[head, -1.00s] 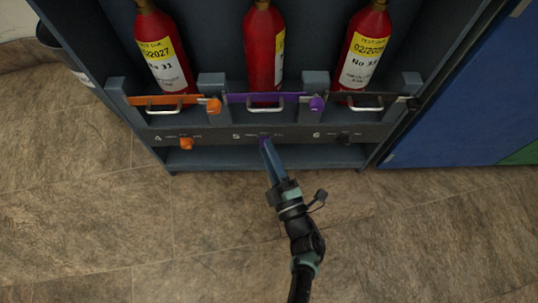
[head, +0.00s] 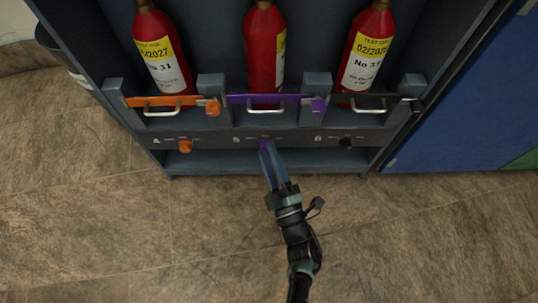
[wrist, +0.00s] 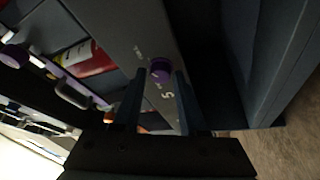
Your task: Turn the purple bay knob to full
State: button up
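The purple bay knob (head: 265,146) sits on the dark panel under the middle bay, beside the number 5. It also shows in the wrist view (wrist: 160,70), just beyond the fingertips. Which way it points is too small to tell. My gripper (head: 266,150) is in front of the panel at this knob. In the wrist view, its two fingers (wrist: 158,82) stand apart with the knob in line with the gap between them. They do not look closed on it; I cannot tell whether either touches it.
An orange knob (head: 185,146) and a black knob (head: 346,142) sit left and right on the same panel. Above are red cylinders (head: 264,45) behind a purple bar (head: 240,100) with a metal handle. A blue panel (head: 460,100) stands at right. The floor (head: 130,230) in front is clear.

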jog(key=shift+o, duration=1.2)
jog(key=shift+s, duration=0.1)
jog(key=p+v, duration=0.3)
jog(key=v, duration=0.9)
jog(key=shift+s+f, duration=0.15)
jog(key=shift+s, duration=0.2)
jog(key=shift+d, duration=0.15)
